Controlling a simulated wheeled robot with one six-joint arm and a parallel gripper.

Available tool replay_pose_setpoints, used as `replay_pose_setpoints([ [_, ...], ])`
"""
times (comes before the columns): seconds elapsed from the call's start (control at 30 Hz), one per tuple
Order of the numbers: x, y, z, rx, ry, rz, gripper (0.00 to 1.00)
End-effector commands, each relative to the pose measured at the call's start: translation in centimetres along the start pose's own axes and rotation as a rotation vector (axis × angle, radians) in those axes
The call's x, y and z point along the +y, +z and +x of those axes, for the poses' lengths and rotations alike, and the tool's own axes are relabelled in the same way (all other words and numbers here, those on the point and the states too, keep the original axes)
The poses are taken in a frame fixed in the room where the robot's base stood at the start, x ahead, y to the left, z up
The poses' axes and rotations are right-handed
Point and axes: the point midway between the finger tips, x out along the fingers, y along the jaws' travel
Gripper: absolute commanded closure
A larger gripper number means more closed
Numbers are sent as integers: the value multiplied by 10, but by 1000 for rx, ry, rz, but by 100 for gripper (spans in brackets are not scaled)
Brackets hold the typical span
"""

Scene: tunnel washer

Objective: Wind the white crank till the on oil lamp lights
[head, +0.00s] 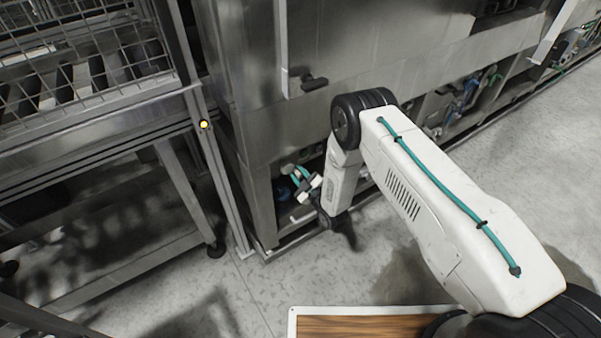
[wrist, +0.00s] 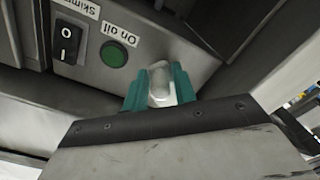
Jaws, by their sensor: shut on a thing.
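The white crank (wrist: 160,88) shows in the wrist view between the teal fingers of my gripper (wrist: 161,84), which is shut on it. Only its rounded light end shows; the rest is hidden by the fingers and the gripper body. The on oil lamp (wrist: 114,54) is a round green lens beside the fingers, under its "On oil" label (wrist: 119,35). It looks dark, with no glow. In the head view my gripper (head: 296,179) is low at the open bay at the bottom of the washer; the crank and lamp cannot be made out there.
A black rocker switch (wrist: 67,42) labelled "Skim..." sits left of the lamp on the same grey panel. The steel washer housing (head: 235,130) rises close beside my arm. A wire-mesh conveyor frame (head: 90,75) stands at left. The floor in front is clear.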

Motion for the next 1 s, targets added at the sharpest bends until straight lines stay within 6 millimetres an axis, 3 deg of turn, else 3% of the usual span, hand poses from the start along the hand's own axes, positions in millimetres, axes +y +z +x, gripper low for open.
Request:
replay_pose_setpoints([
  [0.5,-15,0,0,1,4,442,96],
  [1.0,-20,-2,1,2,6,620,96],
])
